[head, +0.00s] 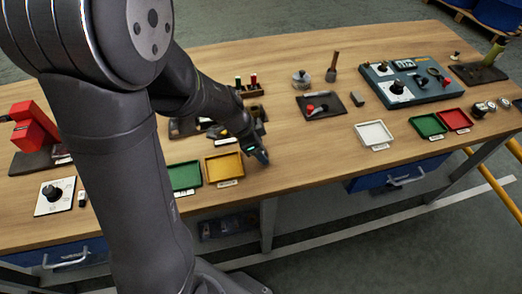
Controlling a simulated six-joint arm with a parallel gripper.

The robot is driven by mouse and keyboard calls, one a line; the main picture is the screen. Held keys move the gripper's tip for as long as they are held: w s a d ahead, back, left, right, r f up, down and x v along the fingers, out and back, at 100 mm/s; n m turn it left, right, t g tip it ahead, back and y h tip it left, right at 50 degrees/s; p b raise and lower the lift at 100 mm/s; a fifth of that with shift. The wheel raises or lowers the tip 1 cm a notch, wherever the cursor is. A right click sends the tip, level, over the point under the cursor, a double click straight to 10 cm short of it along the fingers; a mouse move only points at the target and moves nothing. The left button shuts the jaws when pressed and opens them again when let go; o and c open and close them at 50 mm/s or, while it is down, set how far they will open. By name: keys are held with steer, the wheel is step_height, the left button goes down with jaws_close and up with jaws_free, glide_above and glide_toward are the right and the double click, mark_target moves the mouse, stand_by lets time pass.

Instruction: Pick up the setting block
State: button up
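My gripper (257,150) hangs over the front part of the wooden workbench (300,165), just above and right of a yellow tray (224,167). It is small and dark here, and I cannot tell whether its fingers are open or holding anything. I cannot identify the setting block for certain. A small dark grey block (357,99) lies on the bench beside a dark mat, well to the right of my gripper. Part of the bench's left side is hidden behind my arm.
A green tray (185,176) is left of the yellow one. A dark mat (320,106) holds a red-handled tool. A white tray (373,134), another green tray (428,125) and a red tray (455,119) are farther right, below a blue-grey panel (412,83). The bench between the yellow and white trays is clear.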

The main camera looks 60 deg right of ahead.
steer(key=c, duration=1.1)
steer(key=shift+c, duration=0.2)
steer(key=shift+r, duration=0.15)
